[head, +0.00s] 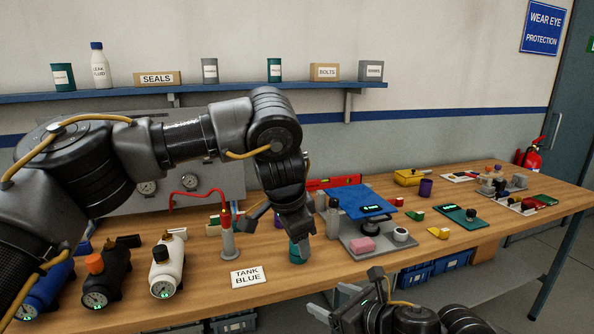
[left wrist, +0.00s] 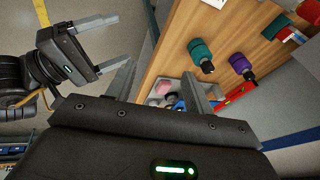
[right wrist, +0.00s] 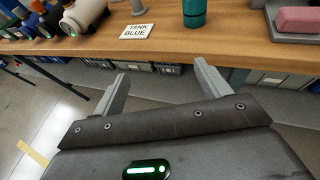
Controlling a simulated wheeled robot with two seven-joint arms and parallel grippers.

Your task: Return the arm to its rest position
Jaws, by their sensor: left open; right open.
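My left gripper (head: 278,232) is open and empty above the workbench (head: 330,282), pointing down near a teal cylinder (head: 297,254) that its finger partly covers. Its spread fingers also show in the left wrist view (left wrist: 163,88). My right gripper (head: 335,302) is low, in front of the bench's front edge, open and empty. In the right wrist view its fingers (right wrist: 163,88) are apart below the bench edge with nothing between them. The left wrist view also shows my right gripper (left wrist: 122,42) with spread fingers.
Blue (head: 45,288), black (head: 104,275) and white (head: 167,268) tanks stand at the left. A TANK BLUE card (head: 249,276) lies at the front. Blue bins (head: 415,277) are under the bench.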

